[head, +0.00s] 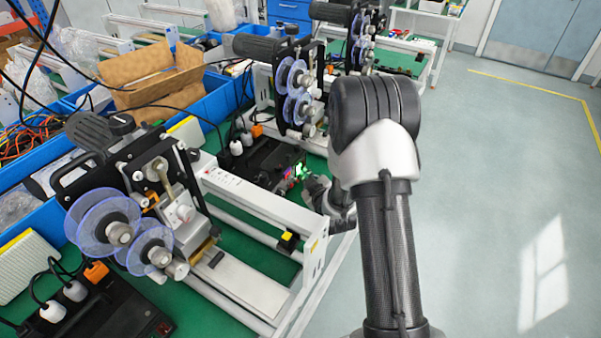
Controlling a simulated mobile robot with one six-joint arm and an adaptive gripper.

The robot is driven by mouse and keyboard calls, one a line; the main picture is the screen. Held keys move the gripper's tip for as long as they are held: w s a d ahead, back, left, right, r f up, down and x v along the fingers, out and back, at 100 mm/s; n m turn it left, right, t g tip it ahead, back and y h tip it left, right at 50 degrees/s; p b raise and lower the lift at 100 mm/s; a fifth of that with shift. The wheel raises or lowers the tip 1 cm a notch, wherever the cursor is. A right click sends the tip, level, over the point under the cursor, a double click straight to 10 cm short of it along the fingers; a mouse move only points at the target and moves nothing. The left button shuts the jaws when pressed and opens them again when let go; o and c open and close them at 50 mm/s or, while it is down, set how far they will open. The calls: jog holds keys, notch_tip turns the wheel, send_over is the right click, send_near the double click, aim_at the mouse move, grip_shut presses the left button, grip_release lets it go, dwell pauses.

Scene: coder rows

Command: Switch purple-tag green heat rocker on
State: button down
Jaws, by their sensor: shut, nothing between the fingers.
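A black control box (262,160) sits on the green bench between two coder machines. A small bright green glow (301,171) shows at its right end, with tiny red and pinkish spots beside it. The green rocker and its purple tag are too small to tell apart here. My gripper (308,183) is at that end of the box, close to the glow, shut and empty. Its fingertips are small and partly hidden by my wrist, so I cannot tell whether they touch a rocker.
The near coder (140,215) has clear purple-blue reels and a white rail frame (265,205). Another coder (295,85) stands behind. A second black box (110,310) with a red rocker is at the lower left. Blue bins and cables fill the left; the floor at right is clear.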

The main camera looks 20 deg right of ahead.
jog(key=shift+s, duration=0.1)
jog(key=shift+s+d+r, duration=0.1)
jog(key=shift+s+d, duration=0.35)
jog(key=shift+s, duration=0.05)
jog(key=shift+s+d+r, duration=0.2)
jog(key=shift+s+d, duration=0.6)
jog(key=shift+s, duration=0.2)
jog(key=shift+s+d+r, duration=0.2)
jog(key=shift+s+d, duration=0.55)
jog(key=shift+s, duration=0.2)
